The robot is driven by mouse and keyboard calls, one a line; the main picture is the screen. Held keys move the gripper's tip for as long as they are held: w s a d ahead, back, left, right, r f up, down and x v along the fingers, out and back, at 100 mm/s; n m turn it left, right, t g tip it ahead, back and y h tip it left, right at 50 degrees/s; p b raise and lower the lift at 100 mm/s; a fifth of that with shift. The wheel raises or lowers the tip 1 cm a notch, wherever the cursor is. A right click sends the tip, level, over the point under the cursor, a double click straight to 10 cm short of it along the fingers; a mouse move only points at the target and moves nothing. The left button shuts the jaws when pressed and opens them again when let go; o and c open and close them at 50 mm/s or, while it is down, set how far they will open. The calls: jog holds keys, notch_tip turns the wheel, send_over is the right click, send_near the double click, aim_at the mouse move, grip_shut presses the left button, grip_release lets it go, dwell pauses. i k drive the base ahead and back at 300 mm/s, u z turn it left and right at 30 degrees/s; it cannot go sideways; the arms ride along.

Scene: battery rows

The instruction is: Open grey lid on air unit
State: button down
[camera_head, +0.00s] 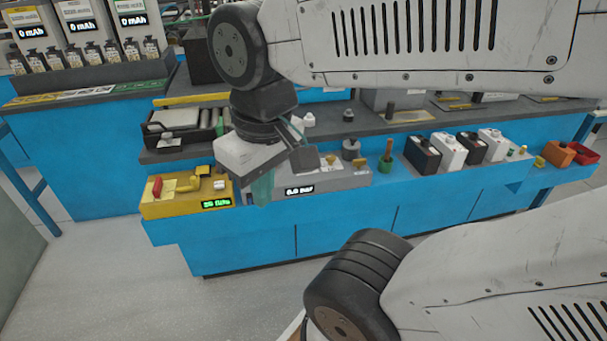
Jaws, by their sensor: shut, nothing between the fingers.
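The air unit (345,180) is a grey box with a lit "0.0 bar" display, set in the front ledge of the blue bench. Small brass-coloured fittings show on its top. I cannot make out a separate grey lid on it, and my wrist hides its left part. My gripper (263,192) points down in front of the bench, just left of the display. Its fingers look shut and empty. I cannot tell from this one view how far it is from the unit.
A yellow unit (187,193) with a red handle and green display sits left of my gripper. Floor in front is clear.

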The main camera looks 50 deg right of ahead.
aim_at(352, 143)
jog(key=u, duration=0.05)
jog(key=i, duration=0.55)
jog(key=z, duration=1.9)
